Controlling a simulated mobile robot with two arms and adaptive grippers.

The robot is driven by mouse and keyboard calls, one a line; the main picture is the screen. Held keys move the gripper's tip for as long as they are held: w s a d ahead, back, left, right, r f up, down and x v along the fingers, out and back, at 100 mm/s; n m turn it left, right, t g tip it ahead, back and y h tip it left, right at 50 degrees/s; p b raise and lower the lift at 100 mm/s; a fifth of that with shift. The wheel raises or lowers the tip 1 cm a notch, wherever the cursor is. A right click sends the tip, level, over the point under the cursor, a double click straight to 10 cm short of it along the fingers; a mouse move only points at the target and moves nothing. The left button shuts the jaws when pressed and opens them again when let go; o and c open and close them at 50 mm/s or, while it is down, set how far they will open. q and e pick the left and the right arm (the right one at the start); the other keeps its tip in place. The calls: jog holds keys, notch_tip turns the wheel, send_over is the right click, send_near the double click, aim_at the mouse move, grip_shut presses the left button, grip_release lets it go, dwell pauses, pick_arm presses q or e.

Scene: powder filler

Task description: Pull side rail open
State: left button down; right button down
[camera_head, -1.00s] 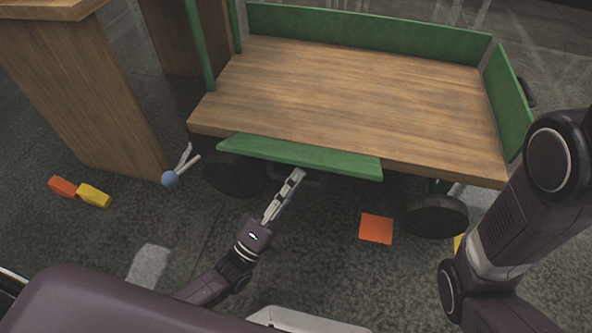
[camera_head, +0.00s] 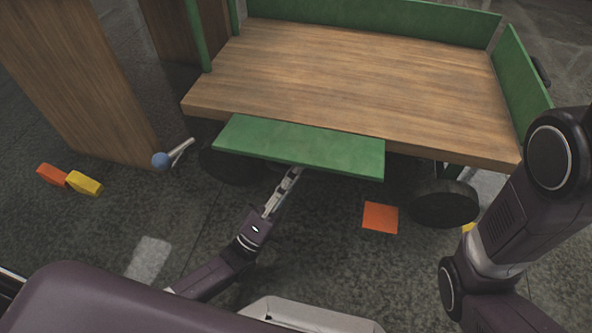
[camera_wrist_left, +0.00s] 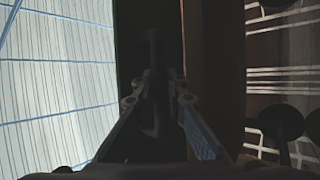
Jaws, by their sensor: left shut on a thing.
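The cart has a wooden deck (camera_head: 350,85) with green rails. Its near side rail (camera_head: 300,148) is tilted outward from the deck edge, with its broad green face turned upward. My left gripper (camera_head: 292,174) reaches up to the underside of this rail, and its fingertips are partly hidden beneath it. In the left wrist view the two fingers (camera_wrist_left: 163,100) close around a dark bar-like part, likely the rail's handle, though it is too dark to see clearly. My right arm shows at the right of the head view, but its gripper is out of the picture.
Black wheels (camera_head: 444,203) sit under the deck. An orange square (camera_head: 380,217) lies on the floor near the right wheel. Orange and yellow blocks (camera_head: 84,184) and a blue ball (camera_head: 161,160) lie at left, near a wooden panel (camera_head: 95,90).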

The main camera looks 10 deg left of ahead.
pick_arm(q)
jog(key=c, duration=1.9)
grip_release()
jog(key=shift+c, duration=0.2)
jog(key=shift+s, duration=0.1)
jog(key=v, duration=0.7)
jog(key=shift+s, duration=0.15)
jog(key=shift+a+f, duration=0.15)
jog(key=shift+f, duration=0.05)
